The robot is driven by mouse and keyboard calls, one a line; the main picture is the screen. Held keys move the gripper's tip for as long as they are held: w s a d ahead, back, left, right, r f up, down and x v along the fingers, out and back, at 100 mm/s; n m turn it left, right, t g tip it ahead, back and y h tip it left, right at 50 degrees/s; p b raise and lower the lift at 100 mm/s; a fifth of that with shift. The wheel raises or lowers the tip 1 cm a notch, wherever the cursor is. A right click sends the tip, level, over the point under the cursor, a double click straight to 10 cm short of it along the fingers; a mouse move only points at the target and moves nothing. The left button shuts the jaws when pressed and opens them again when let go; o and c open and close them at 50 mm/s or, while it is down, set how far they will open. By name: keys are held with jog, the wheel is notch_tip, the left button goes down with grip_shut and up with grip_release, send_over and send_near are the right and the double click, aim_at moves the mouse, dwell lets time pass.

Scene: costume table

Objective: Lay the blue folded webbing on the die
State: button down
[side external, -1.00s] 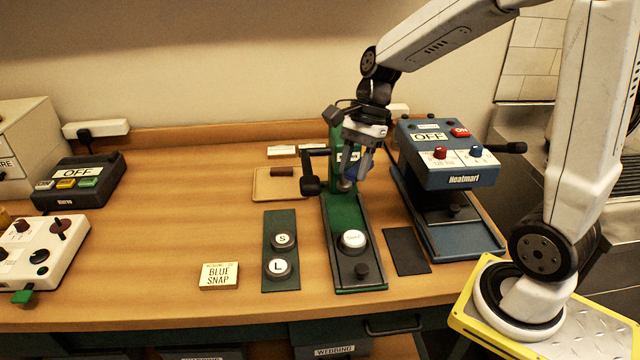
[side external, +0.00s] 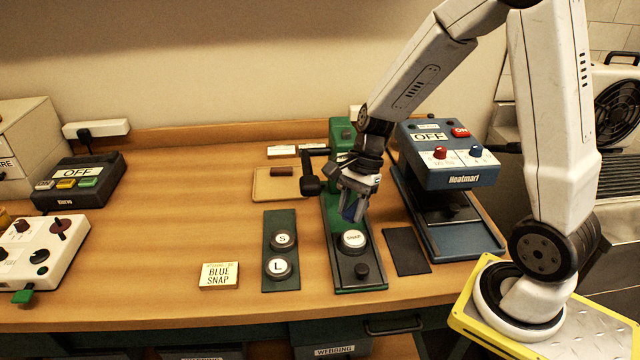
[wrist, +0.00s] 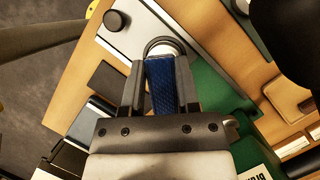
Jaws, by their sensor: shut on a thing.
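The blue folded webbing (wrist: 161,85) is held between the two fingers of my gripper (wrist: 160,60) in the wrist view. In the side view my gripper (side external: 352,207) points down over the green press (side external: 340,200), and a bit of the blue webbing (side external: 350,208) shows between the fingers. The round white-topped die (side external: 354,240) sits on the press's base just below and in front of the fingertips. The webbing appears above the die and apart from it. In the wrist view the webbing's tip is close to a pale round top that is partly hidden.
The press's black lever (side external: 312,178) is left of my gripper. The blue Heatmart press (side external: 450,165) stands close on the right. A plate (side external: 280,262) with S and L discs lies left, a dark pad (side external: 406,251) right. A "BLUE SNAP" card (side external: 219,275) lies front left.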

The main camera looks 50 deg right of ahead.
jog(key=shift+f, duration=0.1)
jog(key=shift+f, duration=2.75)
jog(key=shift+f, duration=0.6)
jog(key=c, duration=0.6)
grip_release()
jog(key=shift+r, duration=0.2)
jog(key=shift+v, duration=5.4)
jog(key=shift+f, duration=0.1)
